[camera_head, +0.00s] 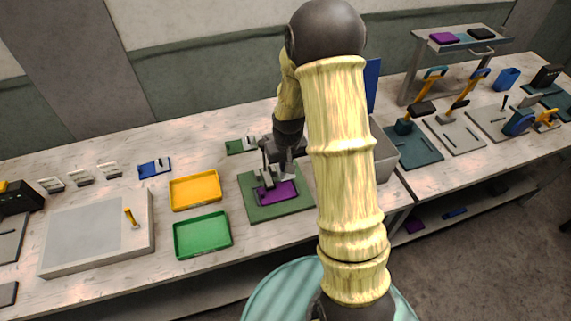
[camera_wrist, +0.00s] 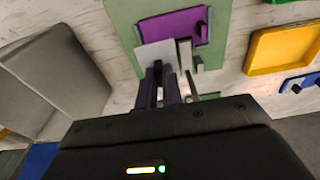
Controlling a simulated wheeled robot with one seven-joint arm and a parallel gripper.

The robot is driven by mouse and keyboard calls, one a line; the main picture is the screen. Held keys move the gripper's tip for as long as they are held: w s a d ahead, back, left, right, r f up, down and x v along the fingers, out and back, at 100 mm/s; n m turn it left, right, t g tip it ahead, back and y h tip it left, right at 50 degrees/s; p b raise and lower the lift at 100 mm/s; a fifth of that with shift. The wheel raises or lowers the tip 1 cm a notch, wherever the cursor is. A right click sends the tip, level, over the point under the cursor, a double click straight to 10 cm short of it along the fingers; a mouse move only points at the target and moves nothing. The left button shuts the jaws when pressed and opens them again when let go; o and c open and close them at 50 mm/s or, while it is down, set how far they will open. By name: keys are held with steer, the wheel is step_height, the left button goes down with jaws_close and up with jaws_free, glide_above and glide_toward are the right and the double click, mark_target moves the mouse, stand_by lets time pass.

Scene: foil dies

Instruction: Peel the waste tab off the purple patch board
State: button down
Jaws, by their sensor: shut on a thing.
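The purple patch board (camera_head: 283,192) lies on a dark green mat (camera_head: 300,207) in the middle of the bench; it also shows near the top of the wrist view (camera_wrist: 172,24). A pale grey-white waste tab (camera_wrist: 153,53) is at the board's near edge in the wrist view. My gripper (camera_wrist: 163,72) is shut on this tab, its dark fingers reaching to the tab's edge. In the head view my gripper (camera_head: 272,176) is over the mat and hides part of the board. I cannot tell whether the tab is still joined to the board.
A yellow tray (camera_head: 195,191) and a green tray (camera_head: 203,236) are left of the mat. A grey box (camera_head: 383,152) stands to the right, partly behind my arm. Grey blocks stand on the mat beside the board. Tools on boards fill the right bench.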

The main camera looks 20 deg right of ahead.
steer(key=shift+r, duration=0.1)
steer(key=shift+r+p, duration=2.65)
steer(key=shift+r, duration=0.8)
steer(key=shift+s+f, duration=0.1)
